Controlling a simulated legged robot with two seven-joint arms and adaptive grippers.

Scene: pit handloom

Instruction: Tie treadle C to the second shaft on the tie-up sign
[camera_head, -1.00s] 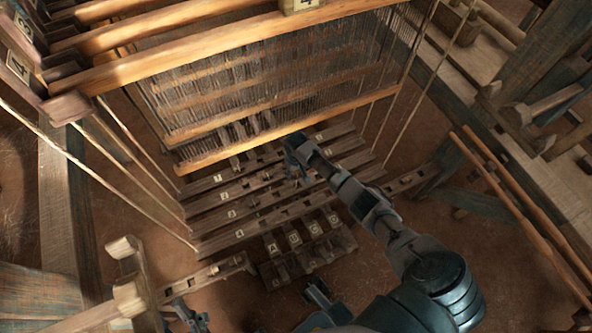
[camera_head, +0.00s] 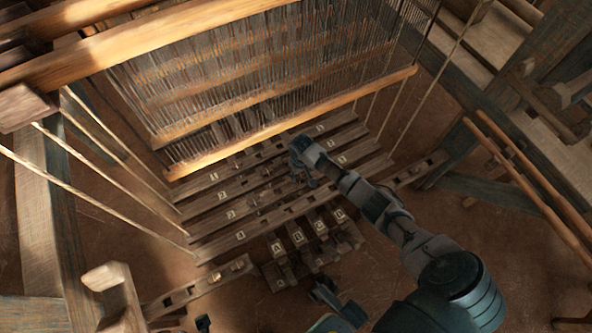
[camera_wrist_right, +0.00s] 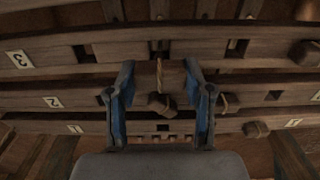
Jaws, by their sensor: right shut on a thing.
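The numbered wooden bars (camera_head: 270,207) cross the picture in the head view.
The heddle frame (camera_head: 290,125) hangs just behind the bars. Slanting cords (camera_head: 110,180) run at left. A slotted beam with pegs (camera_head: 200,287) lies front left. More pegs on cords, such as one peg (camera_wrist_right: 255,129), hang from the bars. Long poles (camera_head: 530,180) stand at right.

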